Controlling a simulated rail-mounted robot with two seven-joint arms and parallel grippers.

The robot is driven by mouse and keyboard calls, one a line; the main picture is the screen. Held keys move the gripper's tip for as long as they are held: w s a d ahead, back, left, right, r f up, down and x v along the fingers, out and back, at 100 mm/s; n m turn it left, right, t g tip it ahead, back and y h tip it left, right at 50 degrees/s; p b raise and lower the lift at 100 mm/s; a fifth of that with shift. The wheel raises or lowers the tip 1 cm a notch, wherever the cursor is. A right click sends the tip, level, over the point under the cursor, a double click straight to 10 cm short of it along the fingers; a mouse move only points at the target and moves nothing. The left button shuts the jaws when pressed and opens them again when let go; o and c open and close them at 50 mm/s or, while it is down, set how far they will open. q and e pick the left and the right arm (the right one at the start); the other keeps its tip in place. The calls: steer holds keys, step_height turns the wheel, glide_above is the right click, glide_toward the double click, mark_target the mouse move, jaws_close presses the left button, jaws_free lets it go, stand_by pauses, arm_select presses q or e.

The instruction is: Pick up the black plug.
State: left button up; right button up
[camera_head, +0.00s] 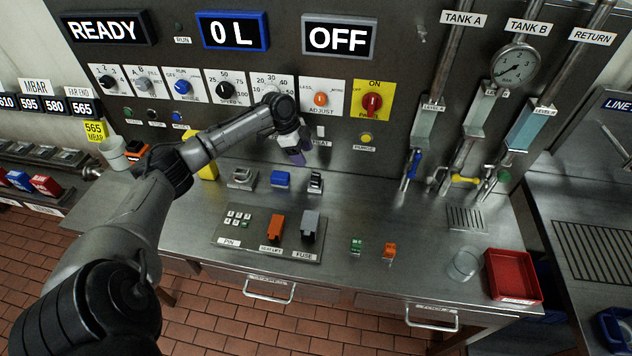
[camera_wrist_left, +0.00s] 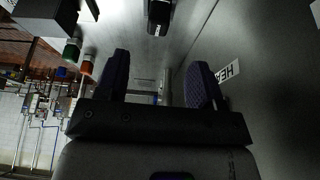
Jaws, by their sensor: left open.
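The black plug (camera_head: 315,182) stands on the steel counter, to the right of a blue plug (camera_head: 280,179). A dark block with a pale label, which looks like the black plug (camera_wrist_left: 159,17), shows at the top of the left wrist view, beyond my fingertips. My left gripper (camera_head: 297,152) hangs above and behind the plug, close to the panel, apart from it. In the left wrist view its two dark fingers (camera_wrist_left: 158,85) are spread with nothing between them. My right gripper is not in view.
A control panel (camera_head: 340,155) with knobs rises behind. A grey-black fitting (camera_head: 241,177) stands left of the blue plug. A plate with an orange lever (camera_head: 276,227) and grey fuse handle (camera_head: 310,225) lies in front. A red tray (camera_head: 514,275) and glass (camera_head: 464,264) sit right.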

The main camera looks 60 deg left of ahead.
mark_target(315, 174)
arm_select(q)
steer(key=shift+b+x, duration=0.3)
steer(key=shift+x, duration=4.8)
steer(key=shift+s+d+r, duration=0.1)
steer(key=c, duration=1)
